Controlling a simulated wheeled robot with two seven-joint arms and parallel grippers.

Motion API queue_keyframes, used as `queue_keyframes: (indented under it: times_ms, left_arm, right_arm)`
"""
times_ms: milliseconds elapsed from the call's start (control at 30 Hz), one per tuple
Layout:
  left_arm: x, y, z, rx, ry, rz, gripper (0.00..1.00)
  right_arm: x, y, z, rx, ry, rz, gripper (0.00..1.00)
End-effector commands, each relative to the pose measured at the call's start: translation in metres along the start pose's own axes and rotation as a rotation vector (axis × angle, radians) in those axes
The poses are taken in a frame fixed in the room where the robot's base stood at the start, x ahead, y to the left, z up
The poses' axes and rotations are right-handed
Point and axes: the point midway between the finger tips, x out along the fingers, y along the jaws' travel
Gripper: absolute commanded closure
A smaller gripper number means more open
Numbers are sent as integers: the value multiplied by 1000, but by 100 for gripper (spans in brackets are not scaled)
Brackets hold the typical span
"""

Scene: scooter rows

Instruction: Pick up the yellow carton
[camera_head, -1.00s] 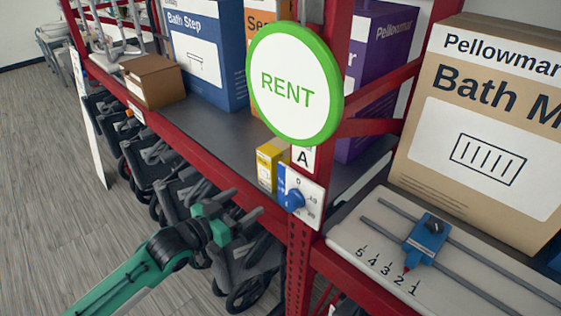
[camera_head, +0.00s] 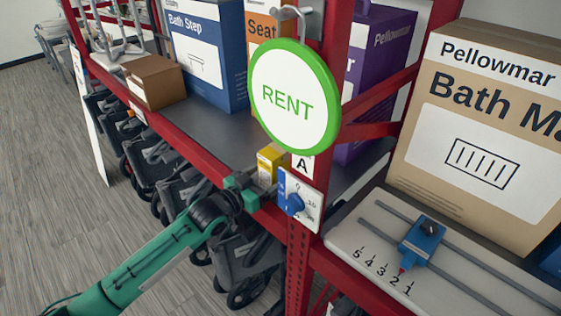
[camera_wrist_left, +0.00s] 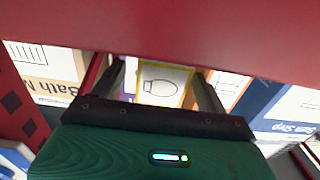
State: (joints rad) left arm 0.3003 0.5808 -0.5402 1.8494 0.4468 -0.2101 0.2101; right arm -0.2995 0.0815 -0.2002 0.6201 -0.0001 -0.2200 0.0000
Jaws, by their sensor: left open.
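The yellow carton (camera_head: 269,166) stands on the grey shelf behind the red front beam, beside the rack post. Its lower part is partly hidden by my left gripper (camera_head: 252,186), which is at the shelf edge just in front of it. In the left wrist view the carton (camera_wrist_left: 162,82) shows a white face with a dark outline drawing. It appears between the two spread fingers of my open left gripper (camera_wrist_left: 160,76). I cannot tell whether the fingers touch it. My right gripper is not in view.
The green RENT sign (camera_head: 294,96) hangs close above the carton. A blue dial (camera_head: 297,203) on the post is just right of it. The red beam (camera_head: 200,155) runs along the shelf front. A brown box (camera_head: 152,81) and blue Bath Step box (camera_head: 205,55) stand farther left.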

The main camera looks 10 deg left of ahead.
Motion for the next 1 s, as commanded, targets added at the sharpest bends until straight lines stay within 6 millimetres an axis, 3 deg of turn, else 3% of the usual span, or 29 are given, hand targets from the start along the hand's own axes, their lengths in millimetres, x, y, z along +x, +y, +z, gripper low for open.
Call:
queue_keyframes:
  times_ms: [100, 300, 600, 867, 1000]
  left_arm:
    - [17, -2, -4, -2, -1, -1, 25]
    - [38, -2, 0, -1, 0, 1, 25]
    - [42, -2, 2, 0, 0, 1, 25]
    - [42, -2, 2, 0, -1, 1, 76]
    - [42, -2, 1, 0, 1, 1, 78]
  right_arm:
    - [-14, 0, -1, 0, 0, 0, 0]
    - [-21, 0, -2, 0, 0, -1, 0]
    - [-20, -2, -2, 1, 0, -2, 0]
    - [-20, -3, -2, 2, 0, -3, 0]
    - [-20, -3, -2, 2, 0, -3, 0]
